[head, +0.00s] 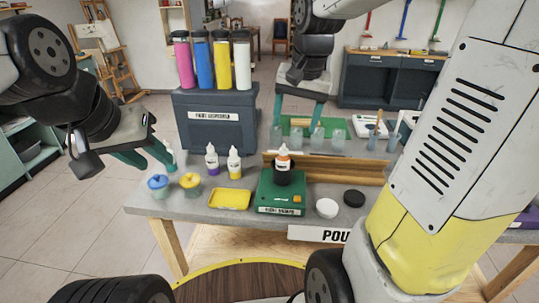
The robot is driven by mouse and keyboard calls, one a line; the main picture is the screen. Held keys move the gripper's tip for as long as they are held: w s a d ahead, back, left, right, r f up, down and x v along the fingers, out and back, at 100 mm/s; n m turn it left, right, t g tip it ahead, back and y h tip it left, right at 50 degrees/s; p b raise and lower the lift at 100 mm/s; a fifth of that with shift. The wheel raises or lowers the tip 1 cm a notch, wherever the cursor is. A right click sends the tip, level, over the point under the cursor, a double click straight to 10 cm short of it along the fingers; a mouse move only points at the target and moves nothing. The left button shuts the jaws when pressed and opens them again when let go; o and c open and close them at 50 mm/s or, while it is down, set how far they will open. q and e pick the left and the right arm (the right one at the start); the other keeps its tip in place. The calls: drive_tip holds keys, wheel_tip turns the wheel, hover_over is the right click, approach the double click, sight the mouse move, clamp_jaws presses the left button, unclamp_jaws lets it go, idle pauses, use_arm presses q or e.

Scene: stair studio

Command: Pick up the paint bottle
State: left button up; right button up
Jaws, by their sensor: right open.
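Several small white paint bottles stand upright on the table: one with purple paint (211,160), one with yellow paint (234,163), and one with an orange cap (283,158) in a dark holder on the green scale (281,194). Another bottle (170,156) shows partly behind my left gripper. My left gripper (154,162) is at the table's left edge, its teal fingers apart; whether it touches that bottle I cannot tell. My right gripper (298,118) is open and empty, pointing down above the back of the table near the clear cups.
A dark paint dispenser (215,125) with pink, blue, yellow and white cylinders stands at the back left. Clear cups (317,138), a wooden rack (330,172), a yellow tray (231,199), two lidded jars (190,184), and white (327,208) and black (354,198) discs occupy the table.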

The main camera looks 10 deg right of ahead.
sight(284, 149)
drive_tip(key=w+f+m+g, duration=0.1)
drive_tip(key=w+f, duration=0.1)
drive_tip(key=w, duration=0.1)
drive_tip(key=w+f+m+g, duration=0.1)
drive_tip(key=w+f, duration=0.2)
drive_tip(key=w, duration=0.1)
drive_tip(key=w+f+m, duration=0.1)
drive_tip(key=w+f, duration=0.2)
drive_tip(key=shift+w+d+f+m+g+h, duration=0.15)
drive_tip(key=shift+w+m+g+h, duration=0.25)
drive_tip(key=f, duration=0.8)
drive_tip(key=shift+w+f, duration=0.25)
drive_tip(key=shift+w, duration=0.05)
clamp_jaws()
